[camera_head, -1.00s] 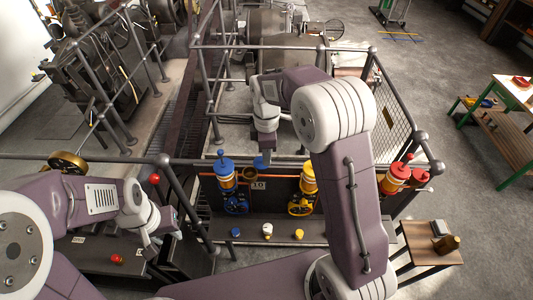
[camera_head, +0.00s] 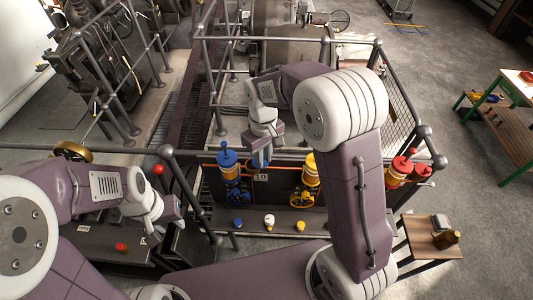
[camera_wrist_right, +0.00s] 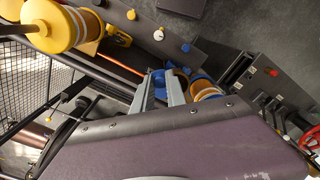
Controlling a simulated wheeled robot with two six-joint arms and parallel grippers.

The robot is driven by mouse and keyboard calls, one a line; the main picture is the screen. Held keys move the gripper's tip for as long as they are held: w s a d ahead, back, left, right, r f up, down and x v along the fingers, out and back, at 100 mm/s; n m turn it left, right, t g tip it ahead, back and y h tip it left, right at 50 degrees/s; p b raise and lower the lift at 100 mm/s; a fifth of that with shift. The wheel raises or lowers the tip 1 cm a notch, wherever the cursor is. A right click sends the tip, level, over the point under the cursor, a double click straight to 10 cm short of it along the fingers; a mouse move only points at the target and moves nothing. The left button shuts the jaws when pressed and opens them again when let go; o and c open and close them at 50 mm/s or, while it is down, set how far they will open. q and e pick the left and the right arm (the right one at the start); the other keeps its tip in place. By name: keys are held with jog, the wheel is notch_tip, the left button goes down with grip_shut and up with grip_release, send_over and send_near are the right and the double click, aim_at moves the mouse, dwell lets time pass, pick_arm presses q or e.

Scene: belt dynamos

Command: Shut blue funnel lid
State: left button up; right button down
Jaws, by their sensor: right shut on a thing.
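The blue funnel station stands at the panel's left, with a blue-topped, orange-banded cylinder (camera_head: 229,166) above a blue wheel. It also shows in the right wrist view (camera_wrist_right: 206,90), just right of the fingers. My right gripper (camera_head: 261,157) is beside the cylinder, shut on a blue part that looks like the funnel lid (camera_head: 263,161). In the right wrist view the blue lid (camera_wrist_right: 158,80) shows between the fingers. The gripper hides the funnel mouth, so I cannot tell how far the lid is tilted. My left gripper (camera_head: 172,208) hangs at the left by the railing; its jaws are unclear.
A yellow cylinder (camera_head: 310,168) and a red one (camera_head: 401,166) stand to the right. Blue, white and yellow knobs (camera_head: 269,221) sit on the front shelf. Grey railings surround the panel. A small wooden table (camera_head: 425,240) stands at lower right.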

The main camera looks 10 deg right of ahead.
aim_at(252, 168)
jog(key=m, duration=0.1)
jog(key=a+m, duration=0.1)
jog(key=m, duration=0.1)
jog(key=a+m, duration=0.1)
jog(key=shift+s+p, duration=0.3)
jog(key=shift+p, duration=0.05)
jog(key=shift+w+a+m+p, duration=0.15)
jog(key=shift+a+m, duration=0.25)
jog(key=shift+m, duration=0.7)
jog(key=shift+s+a+m+p, duration=0.15)
jog(key=shift+a+m, duration=0.25)
jog(key=shift+m, duration=0.7)
jog(key=shift+w, duration=0.1)
jog(key=c, duration=1.3)
grip_release()
jog(key=shift+w, duration=0.1)
jog(key=shift+c, duration=0.2)
notch_tip(252, 168, up, 9)
jog(key=b, duration=0.1)
